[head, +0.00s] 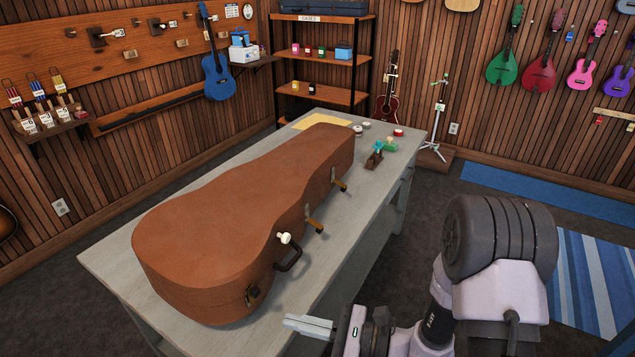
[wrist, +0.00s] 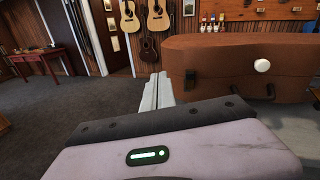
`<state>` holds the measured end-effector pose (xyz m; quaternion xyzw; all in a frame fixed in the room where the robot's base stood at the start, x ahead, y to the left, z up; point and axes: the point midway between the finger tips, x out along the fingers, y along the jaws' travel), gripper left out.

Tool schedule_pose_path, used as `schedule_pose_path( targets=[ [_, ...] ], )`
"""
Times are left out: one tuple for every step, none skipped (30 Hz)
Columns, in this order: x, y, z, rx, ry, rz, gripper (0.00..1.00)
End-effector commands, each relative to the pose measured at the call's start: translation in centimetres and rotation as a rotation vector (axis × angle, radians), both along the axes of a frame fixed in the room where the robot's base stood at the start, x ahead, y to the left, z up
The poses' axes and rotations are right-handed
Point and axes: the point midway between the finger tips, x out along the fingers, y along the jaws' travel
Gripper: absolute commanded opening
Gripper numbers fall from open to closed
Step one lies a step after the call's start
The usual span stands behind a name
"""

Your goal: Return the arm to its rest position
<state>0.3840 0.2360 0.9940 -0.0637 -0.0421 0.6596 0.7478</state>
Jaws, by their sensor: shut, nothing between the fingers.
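My gripper (head: 308,327) is at the bottom middle of the head view, by the near right edge of the grey table (head: 110,262). Its fingers are together with nothing between them. It also shows in the wrist view (wrist: 158,90), with its fingers pointing ahead, left of the case. My arm is bent, its large dark joint at the lower right of the head view. The case also fills the right of the wrist view (wrist: 225,65). A white round knob (head: 285,238) shows by its handle.
Several small items, including a red-topped tin (head: 398,133), sit at the table's far end. A stand (head: 438,120) and shelves (head: 320,62) are behind. Instruments hang on the walls. Dark floor (head: 480,190) lies open right of the table, near a striped blue rug (head: 590,280).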

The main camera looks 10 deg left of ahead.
Motion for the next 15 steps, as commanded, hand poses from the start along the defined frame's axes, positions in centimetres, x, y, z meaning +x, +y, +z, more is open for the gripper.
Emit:
schedule_pose_path(
  targets=[
    [-2.0,0.1,3.6,-0.059,-0.101,0.12,0.0],
    [-3.7,0.0,5.2,-0.113,-0.159,0.2,0.0],
    [-5.9,-0.6,6.8,-0.195,-0.236,0.296,0.0],
    [-7.5,-1.2,7.7,-0.266,-0.296,0.361,0.0],
    [-8.9,-2.0,8.4,-0.341,-0.357,0.418,0.0],
    [-10.5,-3.4,9.0,-0.453,-0.44,0.483,0.0],
    [-11.5,-4.6,9.3,-0.543,-0.504,0.521,0.0],
    [-12.3,-5.9,9.6,-0.638,-0.569,0.552,0.0],
    [-13.0,-7.9,9.9,-0.769,-0.655,0.579,0.0],
    [-13.3,-9.4,10.2,-0.867,-0.72,0.59,0.0],
    [-13.4,-10.8,10.6,-0.965,-0.78,0.592,0.0],
    [-13.4,-12.7,11.2,-1.087,-0.858,0.584,0.0],
    [-13.3,-14.0,11.7,-1.171,-0.91,0.573,0.0],
    [-13.2,-15.2,12.3,-1.249,-0.957,0.557,0.0],
    [-13.0,-16.6,13.1,-1.338,-1.012,0.533,0.0]
  ],
)
